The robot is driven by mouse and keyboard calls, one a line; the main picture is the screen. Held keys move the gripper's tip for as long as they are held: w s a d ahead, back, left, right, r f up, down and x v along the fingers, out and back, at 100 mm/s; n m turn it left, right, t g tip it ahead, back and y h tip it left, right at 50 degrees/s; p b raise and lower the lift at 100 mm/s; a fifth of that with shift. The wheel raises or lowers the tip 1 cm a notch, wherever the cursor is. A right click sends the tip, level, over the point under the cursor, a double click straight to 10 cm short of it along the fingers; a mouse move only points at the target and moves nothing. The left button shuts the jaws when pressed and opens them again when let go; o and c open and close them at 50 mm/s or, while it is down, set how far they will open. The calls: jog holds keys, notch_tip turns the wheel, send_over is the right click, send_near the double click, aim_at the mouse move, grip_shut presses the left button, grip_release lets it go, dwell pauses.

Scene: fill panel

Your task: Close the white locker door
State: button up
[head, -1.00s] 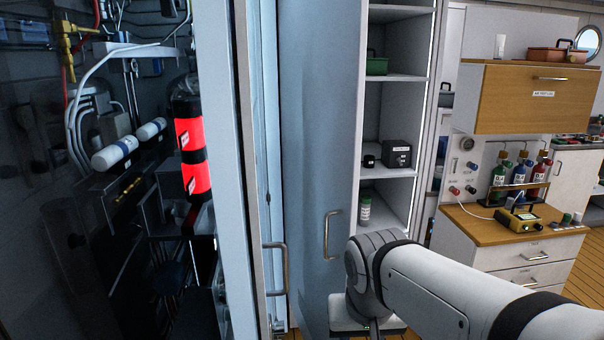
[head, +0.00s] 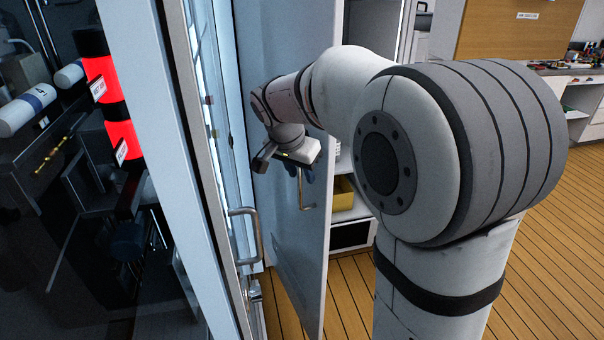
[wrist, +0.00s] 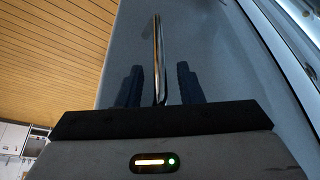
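The white locker door (head: 285,215) stands open in the middle of the head view, in front of its shelved locker. It fills much of the wrist view (wrist: 225,50) as a grey-blue panel. Its metal bar handle (head: 301,192) is partly hidden by my gripper (head: 305,172), which is close to the door. In the wrist view the handle (wrist: 157,50) runs between the two dark fingers of my gripper (wrist: 158,72). The fingers are apart, one on each side of the bar, and not closed on it.
A glass-fronted cabinet door (head: 180,150) with its own handle (head: 246,235) stands close on the left. A yellow bin (head: 343,192) shows on a low locker shelf. The wooden floor (head: 540,230) is clear at the right.

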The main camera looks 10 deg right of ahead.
jog(key=shift+x, duration=1)
jog(key=shift+s, duration=0.1)
grip_shut()
